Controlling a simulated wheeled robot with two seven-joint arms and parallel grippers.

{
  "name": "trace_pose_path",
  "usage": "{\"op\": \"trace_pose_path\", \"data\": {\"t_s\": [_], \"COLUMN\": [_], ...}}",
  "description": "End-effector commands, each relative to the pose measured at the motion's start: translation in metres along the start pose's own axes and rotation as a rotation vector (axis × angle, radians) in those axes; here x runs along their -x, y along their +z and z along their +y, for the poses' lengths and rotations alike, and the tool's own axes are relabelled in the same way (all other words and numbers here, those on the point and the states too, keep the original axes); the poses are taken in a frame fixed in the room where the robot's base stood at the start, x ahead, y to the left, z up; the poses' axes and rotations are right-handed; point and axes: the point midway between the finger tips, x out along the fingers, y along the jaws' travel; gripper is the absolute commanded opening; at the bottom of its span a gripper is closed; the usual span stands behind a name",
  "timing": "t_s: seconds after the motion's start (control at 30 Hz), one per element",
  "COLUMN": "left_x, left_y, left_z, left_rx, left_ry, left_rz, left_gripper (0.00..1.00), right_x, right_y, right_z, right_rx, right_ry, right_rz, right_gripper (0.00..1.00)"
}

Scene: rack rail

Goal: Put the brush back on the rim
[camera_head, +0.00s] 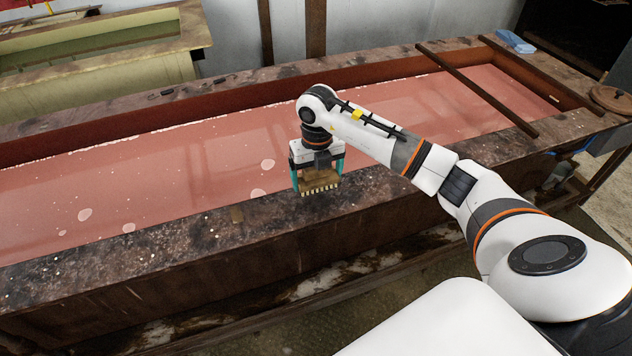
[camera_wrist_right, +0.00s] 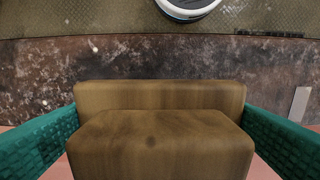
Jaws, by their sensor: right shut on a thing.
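The brush (camera_head: 319,183) has a brown wooden block and a row of pale bristles along its lower edge. My right gripper (camera_head: 317,178) is shut on it, one teal finger at each side. In the right wrist view the wooden block (camera_wrist_right: 160,140) fills the middle between the teal fingers. The brush is over the near side of the tank, close to the inner edge of the near rim (camera_head: 200,228). The rim is dark, stained and speckled. I cannot tell whether the bristles touch it. My left gripper is not in view.
Pink liquid (camera_head: 130,180) with foam patches fills the long tank. Two dark bars (camera_head: 480,90) cross its right end. A blue cloth (camera_head: 515,41) and a round brown lid (camera_head: 612,98) lie at the far right. A yellowish tank (camera_head: 110,75) stands behind left. The near rim left of the brush looks mostly clear.

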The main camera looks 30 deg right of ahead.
Motion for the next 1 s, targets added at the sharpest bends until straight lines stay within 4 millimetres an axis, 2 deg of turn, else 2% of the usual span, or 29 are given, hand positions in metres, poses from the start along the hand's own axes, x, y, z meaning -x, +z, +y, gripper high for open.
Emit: {"op": "trace_pose_path", "data": {"t_s": [0.17,0.37,0.73,0.77,0.8,1.0], "left_x": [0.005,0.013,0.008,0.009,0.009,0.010], "left_y": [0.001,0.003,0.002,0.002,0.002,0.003], "left_z": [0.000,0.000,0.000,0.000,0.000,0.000], "left_rx": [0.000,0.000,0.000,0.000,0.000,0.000], "left_ry": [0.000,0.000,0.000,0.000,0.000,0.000], "left_rz": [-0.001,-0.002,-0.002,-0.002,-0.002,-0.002], "left_gripper": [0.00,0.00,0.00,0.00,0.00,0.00], "right_x": [-0.013,-0.040,-0.047,-0.045,-0.045,-0.044], "right_y": [0.001,0.001,0.000,0.000,0.000,0.000], "right_z": [-0.001,0.000,0.000,0.000,0.000,0.000], "right_rx": [0.002,0.001,0.003,0.002,0.002,0.003], "right_ry": [-0.001,0.000,0.000,0.000,0.000,0.000], "right_rz": [-0.002,-0.002,0.002,0.002,0.001,0.001], "right_gripper": [0.69,0.69,0.69,0.96,1.00,1.00]}}
